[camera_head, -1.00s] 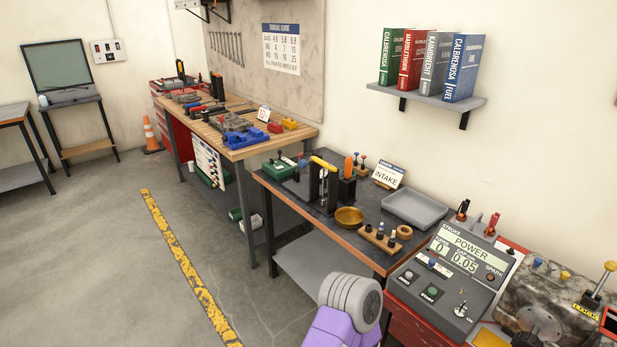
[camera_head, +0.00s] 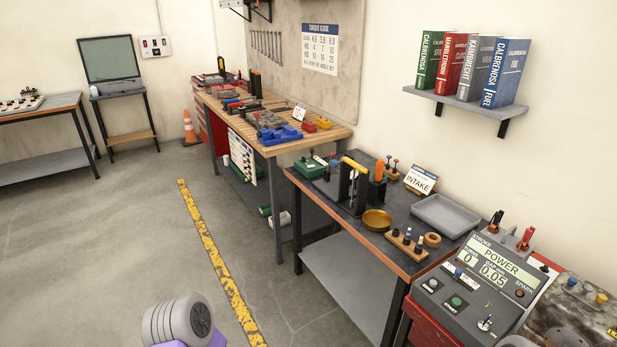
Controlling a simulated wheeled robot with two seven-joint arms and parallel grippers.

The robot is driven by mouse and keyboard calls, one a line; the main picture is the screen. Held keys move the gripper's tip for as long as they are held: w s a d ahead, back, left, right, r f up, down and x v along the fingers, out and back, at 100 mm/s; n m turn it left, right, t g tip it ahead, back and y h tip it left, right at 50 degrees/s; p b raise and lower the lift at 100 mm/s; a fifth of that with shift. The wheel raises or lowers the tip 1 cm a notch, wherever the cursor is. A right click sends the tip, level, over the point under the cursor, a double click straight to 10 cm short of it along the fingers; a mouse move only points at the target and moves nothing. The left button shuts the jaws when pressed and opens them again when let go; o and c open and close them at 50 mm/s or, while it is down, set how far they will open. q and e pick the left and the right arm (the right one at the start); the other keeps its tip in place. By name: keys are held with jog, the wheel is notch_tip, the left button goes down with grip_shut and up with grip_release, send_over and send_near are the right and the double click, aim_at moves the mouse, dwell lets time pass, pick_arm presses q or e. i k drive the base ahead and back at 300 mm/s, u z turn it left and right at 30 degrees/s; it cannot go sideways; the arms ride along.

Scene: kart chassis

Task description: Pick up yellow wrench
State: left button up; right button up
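I cannot make out a yellow wrench for certain. A yellow handle (camera_head: 355,165) sits on top of a dark upright tool on the dark workbench (camera_head: 322,193) at the centre right. Several grey wrenches (camera_head: 266,44) hang on the wall board at the back. Neither gripper is in view; only a grey and purple link of one of my arms shows at the bottom.
A wooden workbench (camera_head: 338,133) with tools stands behind the dark one. A grey tray (camera_head: 445,216) and brass bowl (camera_head: 377,220) lie on the dark bench. A control console (camera_head: 475,285) stands at right. The floor left of the yellow line (camera_head: 213,255) is mostly clear.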

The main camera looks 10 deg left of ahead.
aim_at(356, 165)
jog(key=u, duration=0.4)
jog(key=i, duration=1.7)
jog(key=z, duration=0.3)
